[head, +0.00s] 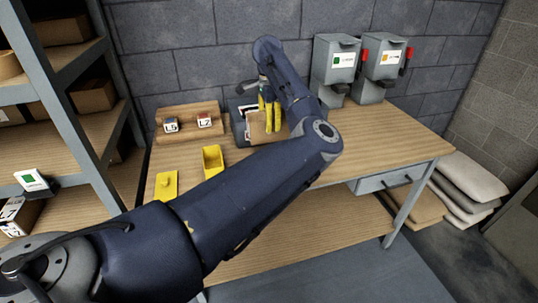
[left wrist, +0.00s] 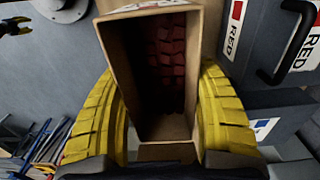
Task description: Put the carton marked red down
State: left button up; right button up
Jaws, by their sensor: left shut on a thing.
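My left gripper (head: 268,118) is over the back of the wooden table, its yellow fingers pointing down and shut on a brown carton (head: 257,132). In the left wrist view the open-topped carton (left wrist: 150,95) sits between both yellow fingers (left wrist: 160,120), with red pieces (left wrist: 172,60) inside it. The print on the carton's rim is cut off, so I cannot read its mark. Whether its base touches anything below is unclear. A black and yellow part (left wrist: 15,26) at the left wrist view's top left may be my right gripper; its jaws are unclear.
A dark tray (head: 238,122) is beside the carton. Two grey dispensers (head: 336,62) stand behind to the right. A wooden rack (head: 186,131), yellow bin (head: 213,160) and yellow tray (head: 167,186) are left. The table's right side (head: 390,140) is clear. RED labels (left wrist: 235,30) show beside the carton.

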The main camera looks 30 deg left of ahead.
pick_arm(q)
notch_tip(320, 180, down, 13)
jog(key=shift+f, duration=0.2)
dwell(0.6)
jog(key=shift+f, duration=0.2)
jog(key=o, duration=1.6)
jog(key=shift+c, duration=0.2)
jog(key=shift+r, duration=0.1)
notch_tip(320, 180, up, 12)
jog(key=shift+r, duration=0.1)
